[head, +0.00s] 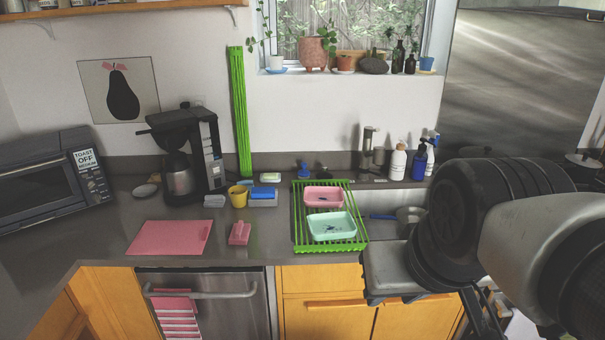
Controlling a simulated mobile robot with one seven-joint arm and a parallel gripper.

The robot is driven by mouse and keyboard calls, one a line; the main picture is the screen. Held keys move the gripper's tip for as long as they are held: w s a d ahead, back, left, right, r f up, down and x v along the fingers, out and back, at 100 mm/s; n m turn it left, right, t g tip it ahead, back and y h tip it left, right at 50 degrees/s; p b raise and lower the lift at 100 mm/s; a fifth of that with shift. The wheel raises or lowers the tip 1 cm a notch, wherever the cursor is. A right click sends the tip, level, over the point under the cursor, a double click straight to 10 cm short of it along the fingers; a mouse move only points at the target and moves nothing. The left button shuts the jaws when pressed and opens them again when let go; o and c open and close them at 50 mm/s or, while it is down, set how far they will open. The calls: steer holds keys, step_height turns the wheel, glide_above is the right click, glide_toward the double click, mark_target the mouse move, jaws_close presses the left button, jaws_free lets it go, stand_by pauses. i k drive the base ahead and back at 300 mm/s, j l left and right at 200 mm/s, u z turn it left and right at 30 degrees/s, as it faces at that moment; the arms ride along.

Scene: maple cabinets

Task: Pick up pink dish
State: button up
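The pink dish (323,204) is a shallow, rounded rectangular dish. It sits upright on the far part of the green slatted rack (298,238), by the sink. A mint-green dish (331,236) sits on the same rack, just in front of it. Small dark marks show inside both dishes. My arm fills the lower right of the head view, to the right of the rack and apart from the pink dish. My gripper's fingertips cannot be made out there, so whether it is open or shut does not show.
The sink (408,199) with a pan (411,215) lies right of the rack. The faucet (369,146) and bottles (398,162) stand behind. Left are a yellow cup (238,196), a coffee maker (190,155) and a pink board (168,238).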

mark_target(314, 197)
steer(key=i+z, duration=0.2)
steer(key=i, duration=0.3)
steer(key=i+j+z, duration=0.15)
steer(key=i, duration=0.4)
